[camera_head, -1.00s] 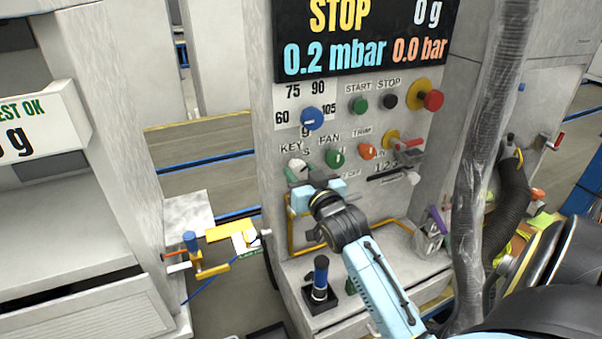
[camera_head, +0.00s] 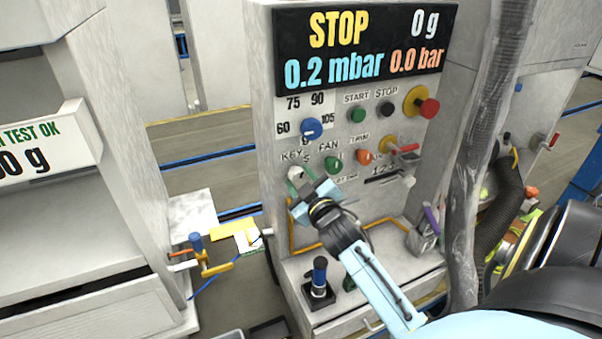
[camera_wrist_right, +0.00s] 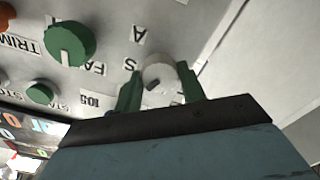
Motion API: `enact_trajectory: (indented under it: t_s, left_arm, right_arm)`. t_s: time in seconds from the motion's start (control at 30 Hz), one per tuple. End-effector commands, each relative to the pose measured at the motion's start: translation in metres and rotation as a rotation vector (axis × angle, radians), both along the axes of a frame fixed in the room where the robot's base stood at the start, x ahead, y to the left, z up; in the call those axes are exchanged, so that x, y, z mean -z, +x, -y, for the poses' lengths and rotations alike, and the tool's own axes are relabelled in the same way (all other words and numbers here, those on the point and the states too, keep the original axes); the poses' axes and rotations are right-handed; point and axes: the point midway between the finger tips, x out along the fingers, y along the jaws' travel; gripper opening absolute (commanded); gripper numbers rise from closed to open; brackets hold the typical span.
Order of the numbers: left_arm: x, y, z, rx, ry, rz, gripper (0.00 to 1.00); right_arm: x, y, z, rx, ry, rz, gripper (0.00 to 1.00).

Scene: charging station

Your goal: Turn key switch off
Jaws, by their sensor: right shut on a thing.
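The key switch (camera_head: 295,172) is a pale round knob under the KEY label, low on the left of the grey control panel (camera_head: 270,120). My right gripper (camera_head: 297,181) reaches it from below and in front, with green fingertips. In the right wrist view the white key switch (camera_wrist_right: 158,72) sits between the two green fingers of my right gripper (camera_wrist_right: 160,88), which are shut on it. A small dark mark shows on the knob's face. The gripper body hides part of the panel below the switch. My left gripper is not in view.
A green FAN knob (camera_head: 333,164), an orange TRIM knob (camera_head: 364,157) and a blue dial (camera_head: 311,128) are close by. A red emergency button (camera_head: 429,108) is at upper right. A black joystick (camera_head: 319,275) stands on the ledge below. A grey hose (camera_head: 480,150) hangs at the right.

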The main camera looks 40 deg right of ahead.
Motion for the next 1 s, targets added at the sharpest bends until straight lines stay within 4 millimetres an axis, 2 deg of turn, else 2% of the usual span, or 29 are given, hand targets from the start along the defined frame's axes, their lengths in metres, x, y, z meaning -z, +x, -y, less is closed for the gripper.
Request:
enact_trajectory:
  t_s: [0.2,0.5,1.0]
  left_arm:
    - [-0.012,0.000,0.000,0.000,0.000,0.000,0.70]
    - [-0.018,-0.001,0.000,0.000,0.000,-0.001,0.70]
    - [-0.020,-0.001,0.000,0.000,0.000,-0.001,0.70]
  right_arm:
    - [-0.001,0.000,0.000,-0.001,-0.169,-0.054,0.17]
    - [0.000,0.000,0.000,-0.001,-0.320,-0.101,0.17]
    - [0.000,0.000,0.000,-0.001,-0.378,-0.119,0.17]
